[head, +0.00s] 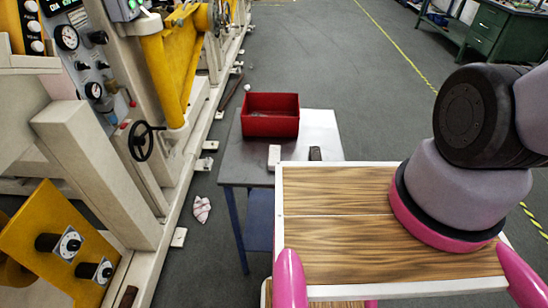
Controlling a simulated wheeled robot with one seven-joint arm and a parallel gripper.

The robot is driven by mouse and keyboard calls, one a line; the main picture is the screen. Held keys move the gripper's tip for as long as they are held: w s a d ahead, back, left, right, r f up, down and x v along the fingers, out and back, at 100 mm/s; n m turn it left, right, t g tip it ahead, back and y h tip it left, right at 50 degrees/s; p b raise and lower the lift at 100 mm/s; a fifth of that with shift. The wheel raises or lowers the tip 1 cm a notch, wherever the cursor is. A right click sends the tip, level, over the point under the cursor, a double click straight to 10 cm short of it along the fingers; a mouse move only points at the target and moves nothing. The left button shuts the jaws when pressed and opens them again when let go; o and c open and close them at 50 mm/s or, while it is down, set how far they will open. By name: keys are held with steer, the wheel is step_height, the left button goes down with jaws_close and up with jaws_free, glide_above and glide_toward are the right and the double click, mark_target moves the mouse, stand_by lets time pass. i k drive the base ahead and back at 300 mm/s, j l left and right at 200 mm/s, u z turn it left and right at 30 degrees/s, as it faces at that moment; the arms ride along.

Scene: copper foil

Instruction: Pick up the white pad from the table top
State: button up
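The white pad (274,157) is a small, pale, roughly rectangular block. It lies flat on the grey table top (245,165), in front of a red bin, near the front edge of the table. It looks clear of the bin, with a small gap between them. My gripper is not in view. Only thick links of my arm show at the right, well away from the pad. Nothing covers the pad in the head view.
The red open bin (271,116) stands behind the pad. A small dark object (315,153) lies to the pad's right. A wood-topped surface (345,190) with a pale rim is in front. Machinery with a black handwheel (143,141) stands left. A crumpled cloth (201,209) lies on the floor.

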mark_target(275, 150)
steer(key=l+u, duration=0.7)
steer(key=l, duration=0.25)
steer(key=l+u, duration=0.7)
steer(key=l, duration=0.2)
steer(key=i, duration=0.05)
